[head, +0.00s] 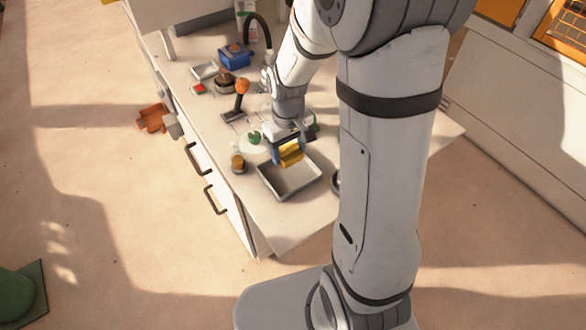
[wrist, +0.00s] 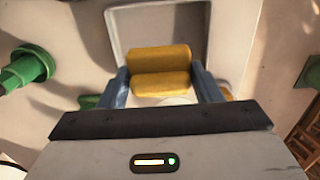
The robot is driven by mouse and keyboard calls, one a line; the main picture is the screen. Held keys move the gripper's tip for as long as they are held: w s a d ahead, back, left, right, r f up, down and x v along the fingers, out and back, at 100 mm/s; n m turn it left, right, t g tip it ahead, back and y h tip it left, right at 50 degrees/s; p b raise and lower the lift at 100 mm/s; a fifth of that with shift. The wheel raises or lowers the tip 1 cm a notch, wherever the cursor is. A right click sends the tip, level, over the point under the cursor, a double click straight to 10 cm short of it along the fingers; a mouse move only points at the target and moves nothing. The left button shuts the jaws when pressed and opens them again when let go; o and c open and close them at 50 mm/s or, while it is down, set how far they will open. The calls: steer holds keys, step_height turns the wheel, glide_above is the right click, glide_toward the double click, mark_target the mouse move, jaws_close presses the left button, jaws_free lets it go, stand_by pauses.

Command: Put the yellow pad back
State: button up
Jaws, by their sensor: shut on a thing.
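The yellow pad (head: 291,153) is held between the fingers of my gripper (head: 288,150), above the back part of a grey tray (head: 297,193) on the bench. In the wrist view the yellow pad (wrist: 160,69) shows as two rounded yellow bars between the blue fingers of my gripper (wrist: 160,85), which is shut on it. The tray (wrist: 121,28) lies beyond it in that view and looks empty where it shows. The pad seems raised above the tray floor; I cannot tell how high.
A small round amber-topped item (head: 238,163) stands left of the tray. A green knob (head: 254,137) on a white disc is behind it. Bare bench lies in front of the tray.

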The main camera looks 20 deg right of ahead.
mark_target(289, 147)
steer(key=shift+f+b, duration=0.35)
steer(key=shift+f, duration=2.8)
steer(key=shift+f, duration=0.1)
steer(key=o, duration=0.9)
steer(key=shift+o, duration=0.2)
step_height(289, 147, up, 12)
steer(key=shift+p, duration=0.85)
steer(key=s+r+m+t, duration=0.1)
steer(key=s+r, duration=0.3)
steer(key=s, duration=0.2)
steer(key=s+d+r+m+t, duration=0.1)
steer(key=s+r+m, duration=0.1)
steer(key=s+r, duration=0.2)
steer(key=s, duration=0.3)
steer(key=shift+s+d+r+m, duration=0.15)
steer(key=shift+s+r+m, duration=0.1)
steer(key=shift+m, duration=0.05)
